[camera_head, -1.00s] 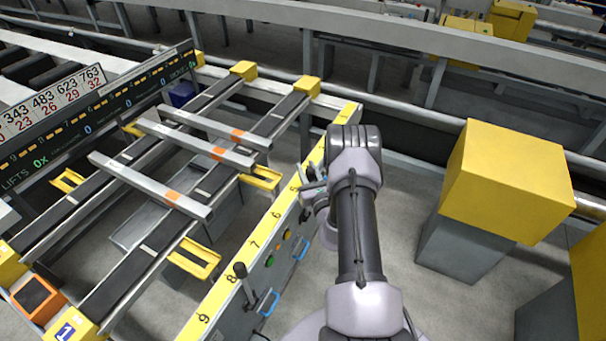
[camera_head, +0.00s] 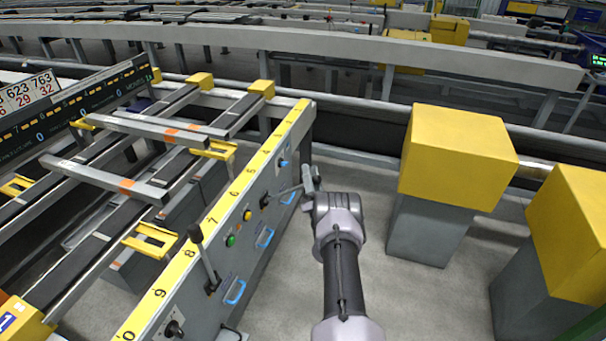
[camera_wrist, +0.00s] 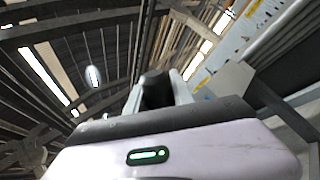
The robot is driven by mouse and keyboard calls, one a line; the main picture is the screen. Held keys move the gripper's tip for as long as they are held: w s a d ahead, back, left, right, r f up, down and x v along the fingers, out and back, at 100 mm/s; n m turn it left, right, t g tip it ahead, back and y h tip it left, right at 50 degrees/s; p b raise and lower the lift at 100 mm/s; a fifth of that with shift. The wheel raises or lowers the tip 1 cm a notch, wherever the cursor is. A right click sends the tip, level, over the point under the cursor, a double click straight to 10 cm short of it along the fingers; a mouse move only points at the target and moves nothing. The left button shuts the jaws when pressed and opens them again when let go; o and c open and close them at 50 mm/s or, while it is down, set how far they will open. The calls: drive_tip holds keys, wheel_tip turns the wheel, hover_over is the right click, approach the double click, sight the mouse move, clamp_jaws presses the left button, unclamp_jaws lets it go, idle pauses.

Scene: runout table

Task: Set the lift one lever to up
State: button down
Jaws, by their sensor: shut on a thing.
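A grey control panel (camera_head: 255,243) with a numbered yellow top edge (camera_head: 217,212) stands left of my arm. My gripper (camera_head: 308,181) is at the panel's right part. It is shut on the end of a lever (camera_head: 284,192), whose thin rod slants out from the panel toward the jaws. In the wrist view the lever's dark knob (camera_wrist: 156,91) sits between the fingers. The lever's label cannot be read. A second lever (camera_head: 208,263) with a black knob stands nearly upright, tilted left, further along the panel.
Yellow-topped grey blocks (camera_head: 455,165) stand to the right. The conveyor frame (camera_head: 110,180) lies left. Grey floor is free around my arm.

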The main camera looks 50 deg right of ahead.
drive_tip(key=shift+s+d+f+m+g+h, duration=0.25)
drive_tip(key=shift+s+f+m+h, duration=0.3)
drive_tip(key=shift+f+m, duration=0.15)
drive_tip(key=shift+s+d+f+m+g+h, duration=0.2)
drive_tip(key=shift+s+f+m+h, duration=0.2)
drive_tip(key=shift+f+m+h, duration=0.3)
drive_tip(key=shift+s+d+f+m+g+h, duration=0.15)
drive_tip(key=shift+s+f+m+g+h, duration=0.1)
drive_tip(key=shift+s+f+m+h, duration=0.4)
drive_tip(key=shift+w+r+m, duration=0.15)
drive_tip(key=shift+m, duration=0.1)
drive_tip(key=c, duration=1.1)
unclamp_jaws()
drive_tip(key=shift+d, duration=0.1)
